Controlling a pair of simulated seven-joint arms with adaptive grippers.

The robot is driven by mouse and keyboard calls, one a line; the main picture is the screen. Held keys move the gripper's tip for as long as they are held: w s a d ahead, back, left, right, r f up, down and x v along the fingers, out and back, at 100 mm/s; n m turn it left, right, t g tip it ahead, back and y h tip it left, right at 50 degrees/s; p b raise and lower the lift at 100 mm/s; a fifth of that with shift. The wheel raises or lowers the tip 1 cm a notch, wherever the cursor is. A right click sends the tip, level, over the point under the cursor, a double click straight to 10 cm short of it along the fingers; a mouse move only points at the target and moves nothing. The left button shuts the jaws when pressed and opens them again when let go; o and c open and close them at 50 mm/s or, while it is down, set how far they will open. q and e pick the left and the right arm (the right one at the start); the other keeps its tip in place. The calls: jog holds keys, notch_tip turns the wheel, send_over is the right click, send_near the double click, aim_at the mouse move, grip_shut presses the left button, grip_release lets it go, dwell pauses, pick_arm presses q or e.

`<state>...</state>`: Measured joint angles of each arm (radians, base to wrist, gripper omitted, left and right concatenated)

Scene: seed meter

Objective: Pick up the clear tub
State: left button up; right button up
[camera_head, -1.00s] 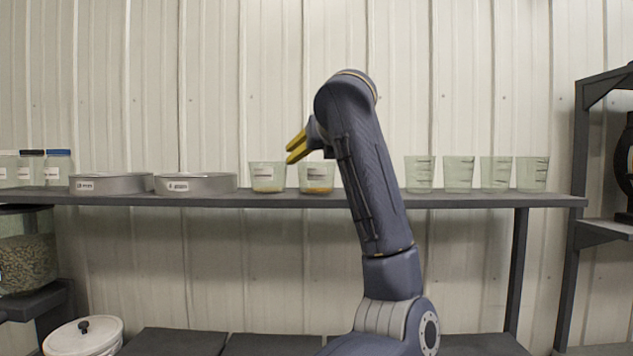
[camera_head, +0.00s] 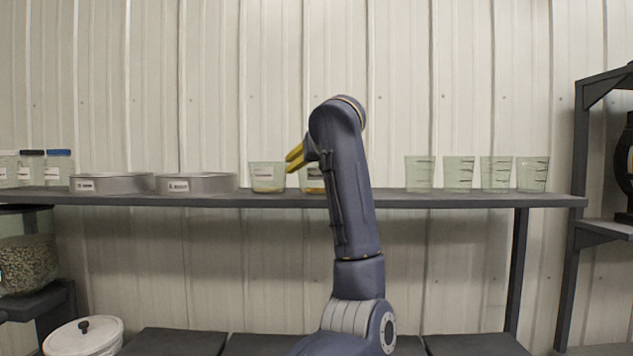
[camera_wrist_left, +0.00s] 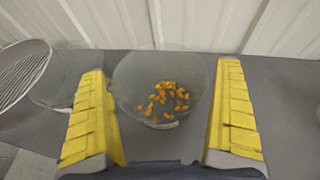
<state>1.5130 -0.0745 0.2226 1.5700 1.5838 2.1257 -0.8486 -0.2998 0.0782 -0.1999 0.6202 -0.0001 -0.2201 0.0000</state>
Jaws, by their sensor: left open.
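A clear tub with orange kernels in its bottom (camera_wrist_left: 163,62) sits between the two yellow fingers of my left gripper (camera_wrist_left: 160,112) in the left wrist view. The fingers are open, one on each side, with visible space to the tub. In the head view my left gripper (camera_head: 294,158) is at shelf height, in front of a row of clear tubs. One labelled clear tub (camera_head: 268,177) stands just left of it, and another (camera_head: 311,181) is partly hidden behind the gripper and arm. My right gripper is not in view.
Two round metal pans (camera_head: 112,182) stand left of the tubs on the dark shelf (camera_head: 450,201). Several empty clear measuring cups (camera_head: 419,174) stand to the right. Lidded jars (camera_head: 59,168) are at the far left. A corrugated wall (camera_head: 460,80) stands close behind.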

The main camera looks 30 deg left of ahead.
pick_arm(q)
jog(key=shift+c, duration=0.6)
jog(key=c, duration=0.9)
